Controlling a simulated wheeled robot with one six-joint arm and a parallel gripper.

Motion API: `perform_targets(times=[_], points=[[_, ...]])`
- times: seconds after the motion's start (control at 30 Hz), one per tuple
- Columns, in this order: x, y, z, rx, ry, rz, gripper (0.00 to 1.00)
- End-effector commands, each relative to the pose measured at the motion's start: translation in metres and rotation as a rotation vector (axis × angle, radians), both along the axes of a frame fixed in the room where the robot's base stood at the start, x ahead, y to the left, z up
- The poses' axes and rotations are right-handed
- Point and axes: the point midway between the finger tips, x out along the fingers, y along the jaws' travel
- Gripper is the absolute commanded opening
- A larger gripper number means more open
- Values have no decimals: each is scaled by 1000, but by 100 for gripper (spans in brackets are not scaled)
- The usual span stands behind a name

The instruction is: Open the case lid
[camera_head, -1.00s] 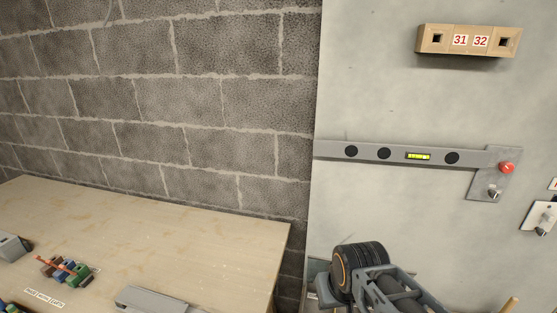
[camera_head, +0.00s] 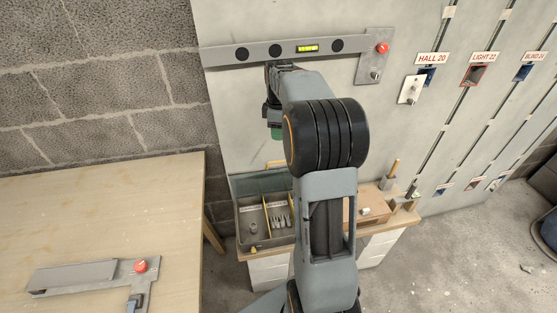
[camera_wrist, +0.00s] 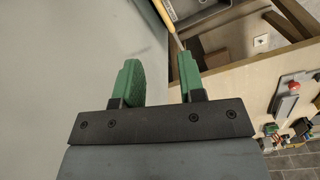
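The case (camera_head: 243,236) is a dark box with yellow dividers and small metal parts. It stands on a low bench in the head view. A grey-green lid panel (camera_head: 262,183) stands raised along its back edge, and the compartments are visible from above. My arm hides part of the case's right side. My gripper (camera_head: 276,132) points down in front of the pale wall panel, above and behind the case. In the wrist view its two green fingers (camera_wrist: 159,70) are apart, with nothing seen between them. A dark box edge at the top there may be the case.
The low bench (camera_head: 371,228) also carries a wooden box (camera_head: 373,209) and upright tools. A larger table (camera_head: 100,210) is at left, holding a grey plate with a red button (camera_head: 140,266). A spirit-level bar (camera_head: 230,55) is on the wall panel near my gripper. Open floor lies right.

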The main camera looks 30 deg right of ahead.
Motion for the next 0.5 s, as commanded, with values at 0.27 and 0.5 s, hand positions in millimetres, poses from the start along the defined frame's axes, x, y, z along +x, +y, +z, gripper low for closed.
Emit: perform_targets(times=[0.27,0.5], points=[[-1,1,15,-6,17,309,37],[-2,1,-10,-4,22,348,37]])
